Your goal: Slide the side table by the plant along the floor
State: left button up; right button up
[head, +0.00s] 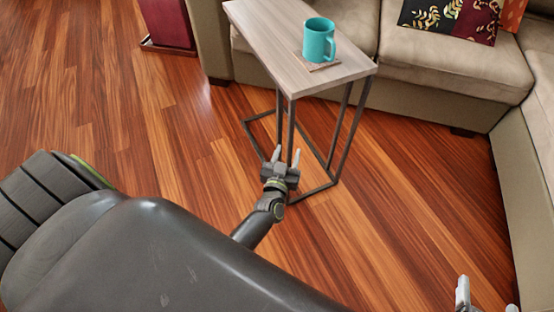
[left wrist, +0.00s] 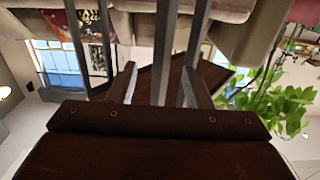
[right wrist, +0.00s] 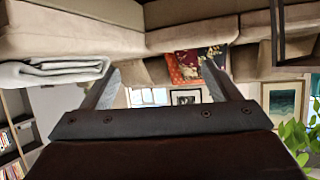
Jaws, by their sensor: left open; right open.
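The side table (head: 262,40) has a pale wood top and a thin dark metal frame. It stands upright on the wood floor in front of the sofa. A teal mug (head: 319,40) sits on a coaster (head: 316,63) on its top. My left gripper (head: 286,155) is open, with its fingers on either side of a near table leg (head: 291,125); I cannot tell whether they touch it. Table legs (left wrist: 164,52) also show between the fingers in the left wrist view. My right gripper (head: 487,299) is open and empty at the lower right, apart from the table.
A beige sofa (head: 430,62) stands behind the table and turns along the right. Patterned cushions (head: 448,16) lie on it. A dark red object (head: 166,22) stands at the upper left. The plant (left wrist: 285,105) shows in the left wrist view. Floor (head: 120,110) left of the table is clear.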

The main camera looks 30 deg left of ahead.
pick_arm(q)
jog(key=p+v, duration=0.1)
jog(key=v, duration=1.1)
jog(key=shift+s+d+p, duration=0.15)
jog(key=shift+s+p, duration=0.15)
pick_arm(e)
jog(key=s+a+f+g+y, duration=0.1)
jog(key=s+a+f+g, duration=0.1)
jog(key=s+f+g, duration=0.5)
jog(key=shift+s+a+f+y, duration=0.35)
jog(key=shift+s+a+y, duration=0.05)
jog(key=shift+s, duration=0.9)
